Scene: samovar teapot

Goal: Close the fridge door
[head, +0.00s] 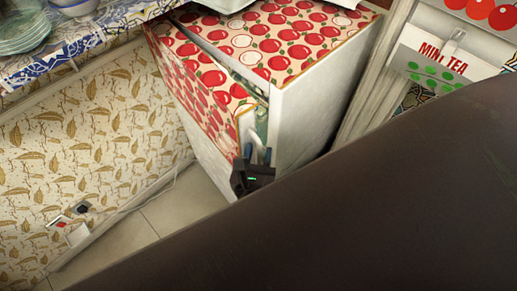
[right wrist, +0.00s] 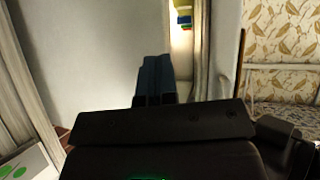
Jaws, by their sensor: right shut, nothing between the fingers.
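The fridge (head: 310,100) has a red-apple pattern on top and a plain white side. Its apple-patterned door (head: 200,85) stands slightly ajar, with a narrow wedge of the interior showing. In the right wrist view my right gripper (right wrist: 157,62) is shut and empty, in front of the fridge's white side (right wrist: 90,50). The lit opening (right wrist: 181,45) shows just right of its fingers.
A counter with a blue patterned cloth (head: 75,55), plates (head: 22,30) and a bowl (head: 75,6) is at upper left. A mint tea sign (head: 440,58) hangs at right. Floor tiles (head: 185,205) are clear left of the door. My dark arm hides the lower right.

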